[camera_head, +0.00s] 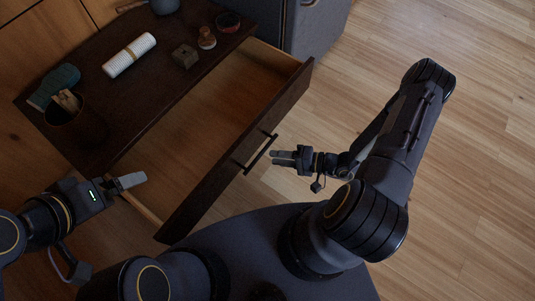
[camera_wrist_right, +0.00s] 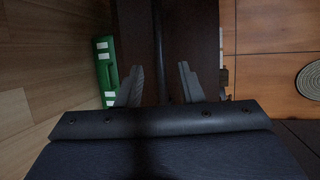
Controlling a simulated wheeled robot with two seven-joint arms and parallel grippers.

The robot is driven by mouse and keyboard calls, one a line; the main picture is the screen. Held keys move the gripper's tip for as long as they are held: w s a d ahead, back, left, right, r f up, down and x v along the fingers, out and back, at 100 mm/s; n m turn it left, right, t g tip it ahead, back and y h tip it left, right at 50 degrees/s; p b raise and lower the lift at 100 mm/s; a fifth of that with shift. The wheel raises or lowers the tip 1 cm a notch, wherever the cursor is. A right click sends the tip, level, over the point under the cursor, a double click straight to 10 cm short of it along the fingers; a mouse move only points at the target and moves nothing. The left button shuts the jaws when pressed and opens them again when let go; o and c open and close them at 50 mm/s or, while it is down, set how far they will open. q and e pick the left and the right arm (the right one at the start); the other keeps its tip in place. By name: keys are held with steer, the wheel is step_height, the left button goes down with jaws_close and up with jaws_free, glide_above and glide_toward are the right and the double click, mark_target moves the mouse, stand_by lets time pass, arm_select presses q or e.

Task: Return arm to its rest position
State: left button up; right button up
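My right gripper (camera_head: 274,156) is in front of the open drawer, with its fingertips close to the black bar handle (camera_head: 262,153). In the right wrist view its two fingers (camera_wrist_right: 159,86) are spread apart, and the handle bar (camera_wrist_right: 159,45) shows beyond them, in line with the gap. Nothing is held between the fingers. My left gripper (camera_head: 132,181) is at the left end of the drawer; its finger spacing is unclear. The drawer (camera_head: 208,112) is pulled out of the dark cabinet, and its visible inside looks empty.
On the cabinet top are a white roll (camera_head: 129,55), a small brown block (camera_head: 185,56), a dark pot (camera_head: 65,108) and a teal mitt (camera_head: 55,84). A grey cabinet (camera_head: 315,25) stands behind. Wooden floor (camera_head: 480,150) is clear at right. A green object (camera_wrist_right: 106,66) shows in the wrist view.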

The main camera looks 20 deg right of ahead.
steer(key=shift+s+d+r, duration=0.15)
steer(key=shift+s+d, duration=0.15)
steer(key=shift+d, duration=0.15)
step_height(320, 180, up, 17)
steer(key=n+g, duration=0.5)
steer(key=g, duration=0.1)
steer(key=s+d+r+t+h, duration=0.35)
steer(key=s+r+h, duration=0.6)
steer(key=r, duration=0.55)
step_height(320, 180, up, 25)
steer(key=p, duration=2.5)
steer(key=shift+s+r+n, duration=0.2)
steer(key=shift+s+n, duration=0.1)
